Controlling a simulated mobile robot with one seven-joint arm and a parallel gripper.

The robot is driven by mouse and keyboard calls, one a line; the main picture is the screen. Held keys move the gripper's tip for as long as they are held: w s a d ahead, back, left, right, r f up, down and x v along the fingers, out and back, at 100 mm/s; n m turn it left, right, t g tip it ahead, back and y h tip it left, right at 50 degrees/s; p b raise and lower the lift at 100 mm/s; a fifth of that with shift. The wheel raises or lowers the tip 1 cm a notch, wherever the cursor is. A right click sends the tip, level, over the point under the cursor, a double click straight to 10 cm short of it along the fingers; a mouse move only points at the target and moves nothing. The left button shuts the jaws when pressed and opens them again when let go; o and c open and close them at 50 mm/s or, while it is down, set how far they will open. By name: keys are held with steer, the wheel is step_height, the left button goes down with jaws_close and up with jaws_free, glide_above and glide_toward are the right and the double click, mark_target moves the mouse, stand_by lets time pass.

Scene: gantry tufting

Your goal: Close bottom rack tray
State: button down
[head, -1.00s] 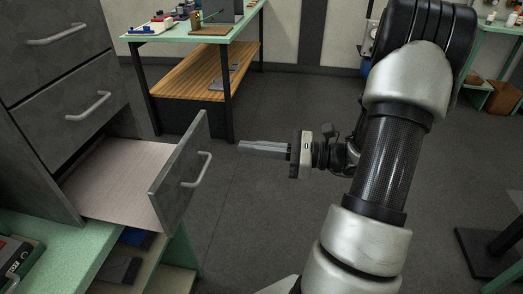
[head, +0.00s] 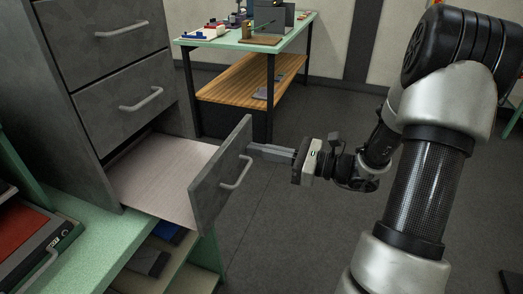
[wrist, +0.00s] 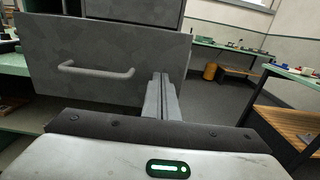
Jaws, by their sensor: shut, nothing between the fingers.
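The bottom rack tray (head: 221,180) is a grey drawer pulled well out of the grey cabinet, with a pale, empty inside floor (head: 160,178) and a bar handle on its front. My gripper (head: 252,152) is shut and empty, its fingers pointing at the drawer front near its far upper corner. In the wrist view the drawer front (wrist: 100,65) fills the upper left, and the fingertips (wrist: 160,80) lie over its right part, right of the handle (wrist: 96,70). I cannot tell whether the tips touch the front.
Two closed drawers (head: 120,105) sit above the open one. The cabinet stands on a green bench (head: 90,240) with a red-and-black case (head: 30,240) at left and shelves below. A green-topped table (head: 250,38) with a wooden shelf stands behind.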

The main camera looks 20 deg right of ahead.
mark_target(173, 156)
steer(key=p+x, duration=0.1)
steer(key=x, duration=2)
steer(key=shift+a+p, duration=0.15)
steer(key=shift+p, duration=0.15)
steer(key=shift+w+a, duration=0.2)
steer(key=shift+r, duration=0.1)
steer(key=shift+w+a+r, duration=0.1)
steer(key=shift+r, duration=0.05)
